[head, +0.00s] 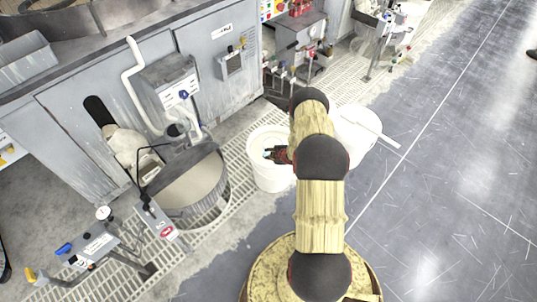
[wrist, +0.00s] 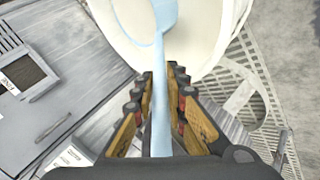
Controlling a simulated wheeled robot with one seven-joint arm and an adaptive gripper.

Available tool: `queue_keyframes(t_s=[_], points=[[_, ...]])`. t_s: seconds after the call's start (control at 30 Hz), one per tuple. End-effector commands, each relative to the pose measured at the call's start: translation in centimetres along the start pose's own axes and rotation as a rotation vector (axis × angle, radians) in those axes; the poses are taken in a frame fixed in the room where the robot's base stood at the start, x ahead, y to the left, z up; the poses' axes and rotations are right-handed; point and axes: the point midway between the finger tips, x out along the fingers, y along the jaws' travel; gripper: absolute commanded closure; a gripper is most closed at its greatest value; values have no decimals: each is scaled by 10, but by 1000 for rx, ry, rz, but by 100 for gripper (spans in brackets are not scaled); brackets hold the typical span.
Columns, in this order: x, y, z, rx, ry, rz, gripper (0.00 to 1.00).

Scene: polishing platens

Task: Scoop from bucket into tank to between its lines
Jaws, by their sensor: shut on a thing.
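My gripper (wrist: 161,72) is shut on the light blue handle of a scoop (wrist: 159,100), which points away from the wrist. The scoop's bowl is at the top edge of the wrist view, over or inside the white bucket (wrist: 205,35); its depth and contents cannot be told. In the head view my gripper (head: 275,154) is at the mouth of the white bucket (head: 272,182), and a bit of blue shows inside the rim. The round grey tank (head: 215,190) stands left of the bucket, with a beige surface inside. Its lines cannot be made out.
A second white container (head: 352,125) with a flat piece on top stands right of my arm. A grey cabinet (head: 215,60) with pipes and a pump is behind the tank. A gauge stand (head: 98,245) is at front left. Open floor lies to the right.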

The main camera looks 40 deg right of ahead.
Motion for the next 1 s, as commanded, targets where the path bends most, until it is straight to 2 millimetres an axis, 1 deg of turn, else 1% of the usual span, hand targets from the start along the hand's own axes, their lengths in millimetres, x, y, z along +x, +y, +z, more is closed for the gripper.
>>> queue_keyframes(t_s=[0.03, 1.0], points=[[-3, 5, -2, -3, 1, 5, 100], [-37, 32, -18, -27, -8, 41, 100]])
